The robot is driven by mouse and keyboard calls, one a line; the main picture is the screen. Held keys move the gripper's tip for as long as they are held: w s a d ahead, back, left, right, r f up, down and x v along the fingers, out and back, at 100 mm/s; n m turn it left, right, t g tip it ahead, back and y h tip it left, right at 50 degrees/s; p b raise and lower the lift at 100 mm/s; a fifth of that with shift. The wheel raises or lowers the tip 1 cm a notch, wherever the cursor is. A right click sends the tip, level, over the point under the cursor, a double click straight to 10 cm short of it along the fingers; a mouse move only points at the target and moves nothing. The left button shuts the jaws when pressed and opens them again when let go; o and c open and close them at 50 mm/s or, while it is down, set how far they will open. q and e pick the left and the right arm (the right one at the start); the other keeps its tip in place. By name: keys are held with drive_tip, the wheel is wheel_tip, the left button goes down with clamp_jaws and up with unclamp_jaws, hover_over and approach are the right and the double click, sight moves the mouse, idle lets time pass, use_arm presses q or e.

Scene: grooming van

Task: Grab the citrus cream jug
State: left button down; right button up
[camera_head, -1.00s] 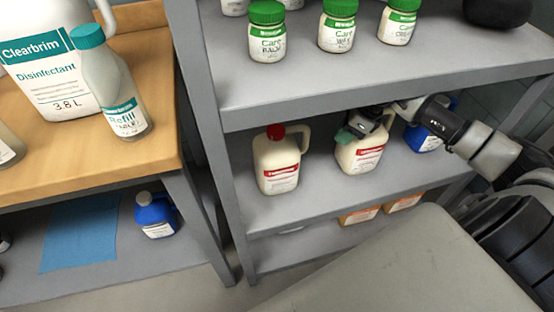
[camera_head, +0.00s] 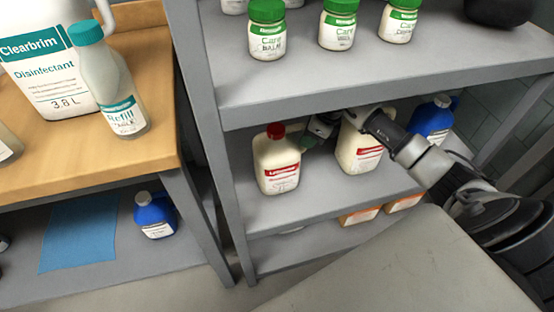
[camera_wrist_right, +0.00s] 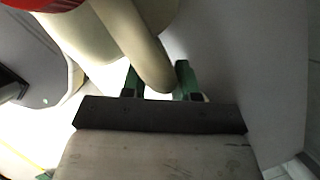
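Two cream jugs with red labels stand upright on the middle shelf; the label print is too small to tell which is citrus. The left cream jug (camera_head: 277,163) has a red cap, and its handle is on its right side. The right cream jug (camera_head: 352,148) is partly covered by my right arm. My right gripper (camera_head: 313,134) is between the two jugs, at the left jug's handle. In the right wrist view its green fingers (camera_wrist_right: 158,82) are apart, with a cream jug handle (camera_wrist_right: 140,50) between or just before them. My left gripper is out of view.
A blue jug (camera_head: 432,119) stands right of the cream jugs. Green-capped jars (camera_head: 338,27) stand on the shelf above, and orange-labelled boxes (camera_head: 360,216) sit below. A wooden table (camera_head: 100,165) at left holds a disinfectant jug (camera_head: 45,75) and a refill bottle (camera_head: 112,90).

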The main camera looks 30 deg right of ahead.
clamp_jaws()
drive_tip(key=shift+r, duration=0.1)
idle(0.5)
